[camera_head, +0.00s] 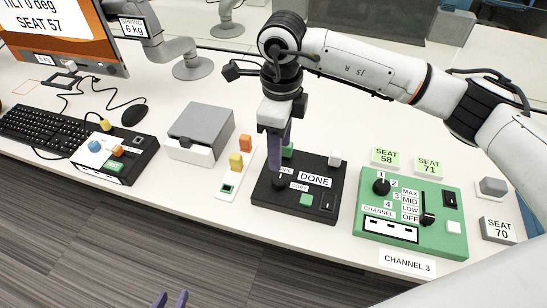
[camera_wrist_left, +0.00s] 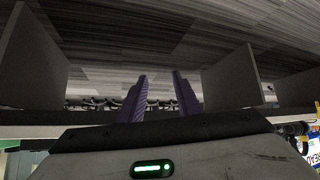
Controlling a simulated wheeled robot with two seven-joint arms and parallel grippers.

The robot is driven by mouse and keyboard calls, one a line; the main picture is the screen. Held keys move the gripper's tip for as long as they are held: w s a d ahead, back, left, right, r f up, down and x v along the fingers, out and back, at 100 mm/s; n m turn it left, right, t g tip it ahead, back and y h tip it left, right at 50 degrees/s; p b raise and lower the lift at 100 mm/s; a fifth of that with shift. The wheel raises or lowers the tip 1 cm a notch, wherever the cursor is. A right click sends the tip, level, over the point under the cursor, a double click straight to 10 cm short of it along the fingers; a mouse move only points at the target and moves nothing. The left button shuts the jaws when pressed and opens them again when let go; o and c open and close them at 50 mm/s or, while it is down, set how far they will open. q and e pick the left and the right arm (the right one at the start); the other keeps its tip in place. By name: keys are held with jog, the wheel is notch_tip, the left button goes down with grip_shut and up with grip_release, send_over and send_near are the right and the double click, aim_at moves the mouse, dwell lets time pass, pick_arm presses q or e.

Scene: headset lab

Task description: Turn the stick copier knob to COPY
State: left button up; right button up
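The stick copier looks to be the black box (camera_head: 262,199) with a DONE label (camera_head: 315,179). Its dark knob (camera_head: 278,184) is beside a COPY label (camera_head: 299,187) and another label partly hidden above. Which way the knob points is too small to tell. My right gripper (camera_head: 274,168) comes down from above with its purple fingers just over or at the knob; contact and finger gap are unclear. My left gripper (camera_head: 170,300) shows only purple fingertips at the bottom edge. The left wrist view shows its two fingers (camera_wrist_left: 160,98) apart and empty.
A green channel panel (camera_head: 450,240) stands right of the copier. A white strip (camera_head: 222,190) with coloured sticks, a grey-lidded box (camera_head: 200,135) and another black box (camera_head: 138,160) are to the left. A keyboard (camera_head: 45,132) lies far left. My right arm spans the upper right.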

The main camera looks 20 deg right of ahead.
aim_at(279, 179)
jog(key=f, duration=0.3)
jog(key=shift+s, duration=0.4)
notch_tip(279, 179, down, 6)
jog(key=shift+r+p, duration=0.25)
jog(key=shift+p, duration=0.2)
jog(key=shift+f, duration=0.45)
jog(key=c, duration=1)
pick_arm(q)
jog(key=s, duration=0.3)
jog(key=shift+f, duration=0.25)
pick_arm(e)
jog(key=shift+c, duration=0.2)
